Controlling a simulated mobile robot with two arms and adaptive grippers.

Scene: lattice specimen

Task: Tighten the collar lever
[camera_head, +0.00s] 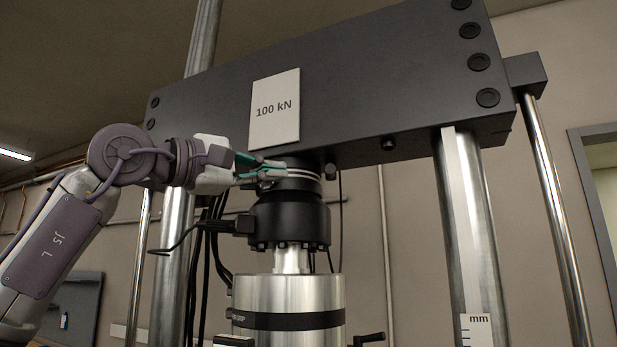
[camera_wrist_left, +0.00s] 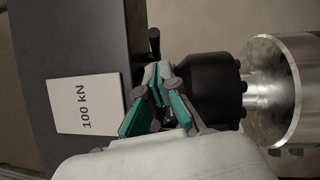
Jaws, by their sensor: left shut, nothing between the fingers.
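The collar (camera_head: 303,172) is a ring with pale bands between the dark crosshead and the black load cell below it. My left gripper (camera_head: 284,168) comes in from the left at the height of this collar, its teal-lined fingertips in front of it. In the left wrist view the fingertips (camera_wrist_left: 157,72) are together with nothing held between them. A black lever with a rounded end (camera_wrist_left: 154,42) sticks out just beyond the fingertips there. Whether the fingers touch it I cannot tell. My right gripper is not in view.
The dark crosshead (camera_head: 380,85) with a 100 kN plate (camera_head: 275,107) spans above the gripper. The black load cell (camera_head: 290,218) and a silver cylinder (camera_head: 288,295) stand below. Thick columns (camera_head: 467,230) flank them. Black cables (camera_head: 207,270) hang left of the cell.

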